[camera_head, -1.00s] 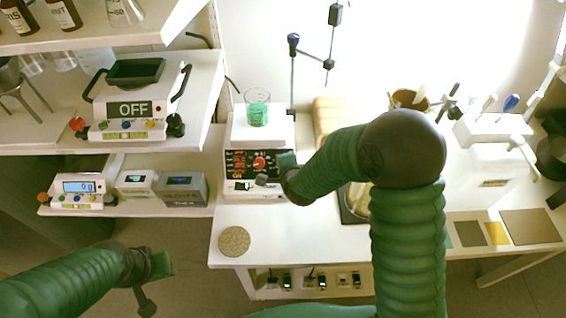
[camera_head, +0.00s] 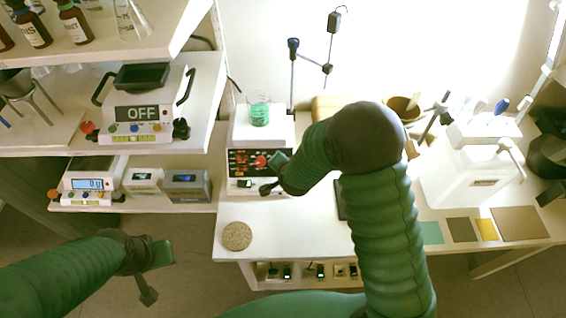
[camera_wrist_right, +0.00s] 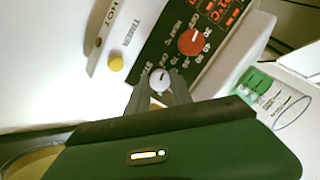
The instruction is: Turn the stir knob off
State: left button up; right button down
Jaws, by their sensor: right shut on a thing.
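The hotplate stirrer (camera_head: 262,137) stands on the white bench with a black front panel and red digits. A beaker of green liquid (camera_head: 259,115) stands on its top plate. In the right wrist view the white stir knob (camera_wrist_right: 160,79) sits low on the panel beside lettering that is partly covered. My right gripper (camera_wrist_right: 160,88) is shut on this knob, one finger on each side. It also shows in the head view (camera_head: 268,187) at the stirrer's front. The red heat knob (camera_wrist_right: 192,41) is beside it. My left gripper (camera_head: 148,278) hangs away from the bench; its finger gap is unclear.
A yellow timer button (camera_wrist_right: 115,63) is on the stirrer's front near the fingers. A round cork mat (camera_head: 236,236) lies on the bench in front. A shelf on the left holds a device reading OFF (camera_head: 140,112). My right arm hides part of the bench.

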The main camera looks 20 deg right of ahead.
jog(key=shift+s+a+f, duration=0.2)
jog(key=shift+s, duration=0.05)
jog(key=c, duration=1.5)
grip_release()
jog(key=o, duration=0.4)
jog(key=shift+r, duration=0.15)
jog(key=shift+r, duration=0.3)
jog(key=p+v, duration=0.1)
jog(key=v, duration=1.5)
jog(key=shift+s, duration=0.15)
